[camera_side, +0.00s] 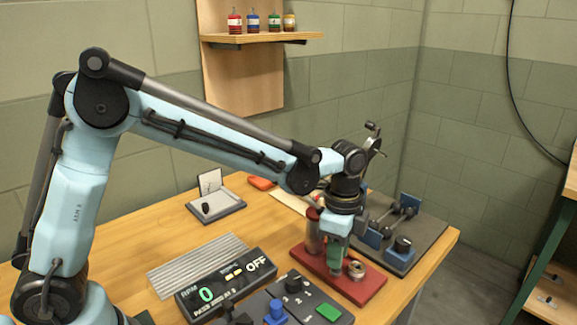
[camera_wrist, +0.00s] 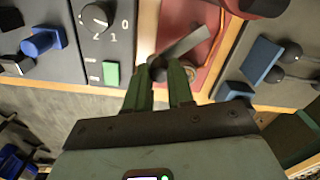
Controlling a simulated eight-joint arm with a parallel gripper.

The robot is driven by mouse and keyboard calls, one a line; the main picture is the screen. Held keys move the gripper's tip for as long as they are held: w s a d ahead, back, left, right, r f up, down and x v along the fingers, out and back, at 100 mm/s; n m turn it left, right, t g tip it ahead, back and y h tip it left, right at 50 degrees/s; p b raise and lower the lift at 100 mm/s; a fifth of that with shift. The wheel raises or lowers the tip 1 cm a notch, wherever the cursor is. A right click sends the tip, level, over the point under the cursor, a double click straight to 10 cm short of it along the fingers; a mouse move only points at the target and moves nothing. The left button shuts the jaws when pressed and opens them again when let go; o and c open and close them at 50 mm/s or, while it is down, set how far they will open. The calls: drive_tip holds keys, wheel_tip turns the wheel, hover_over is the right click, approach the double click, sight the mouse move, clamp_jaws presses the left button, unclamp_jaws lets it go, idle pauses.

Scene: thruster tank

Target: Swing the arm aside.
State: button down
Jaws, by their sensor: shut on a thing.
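My gripper (camera_side: 335,262) points down over a red base (camera_side: 372,285) near the front right of the table. In the wrist view my green fingers (camera_wrist: 160,76) are closed about a dark round piece at the end of a flat grey strip (camera_wrist: 187,43). The strip reaches across the red base, which also shows in the wrist view (camera_wrist: 190,15). I cannot tell whether the strip is fixed to the base. In the side view the fingers hide the held piece.
A clear cylinder (camera_side: 314,236) with a red cap stands close left of my gripper. A control panel (camera_side: 300,300) and a display (camera_side: 226,281) reading 0 and OFF lie left. A dark board (camera_side: 425,230) with blue blocks lies right. A shelf (camera_side: 262,37) hangs behind.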

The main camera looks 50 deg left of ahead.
drive_tip(key=shift+s+a+m, duration=0.25)
drive_tip(key=shift+a+m, duration=0.1)
drive_tip(key=shift+m, duration=0.5)
drive_tip(key=shift+s+a+m, duration=0.2)
drive_tip(key=shift+a+m, duration=0.15)
drive_tip(key=shift+m, duration=0.45)
drive_tip(key=shift+s+a+m, duration=0.25)
drive_tip(key=shift+a+m, duration=0.1)
drive_tip(key=shift+m, duration=0.5)
drive_tip(key=c, duration=1)
unclamp_jaws()
drive_tip(key=shift+r, duration=0.1)
wheel_tip(320, 180, up, 12)
drive_tip(key=shift+f, duration=0.1)
drive_tip(key=shift+a, duration=0.1)
drive_tip(key=s+a+f+n+t, duration=0.1)
drive_tip(key=s+a+n+t, duration=0.1)
drive_tip(key=n, duration=0.4)
drive_tip(key=s+a+f+n+t, duration=0.2)
drive_tip(key=s+a+n, duration=0.3)
drive_tip(key=n, duration=0.1)
drive_tip(key=s+a+f+n+t, duration=0.2)
drive_tip(key=s+a+n+t, duration=0.1)
drive_tip(key=n, duration=0.4)
drive_tip(key=shift+s+a+f, duration=0.1)
drive_tip(key=shift+s+a, duration=0.05)
drive_tip(key=shift+s, duration=0.55)
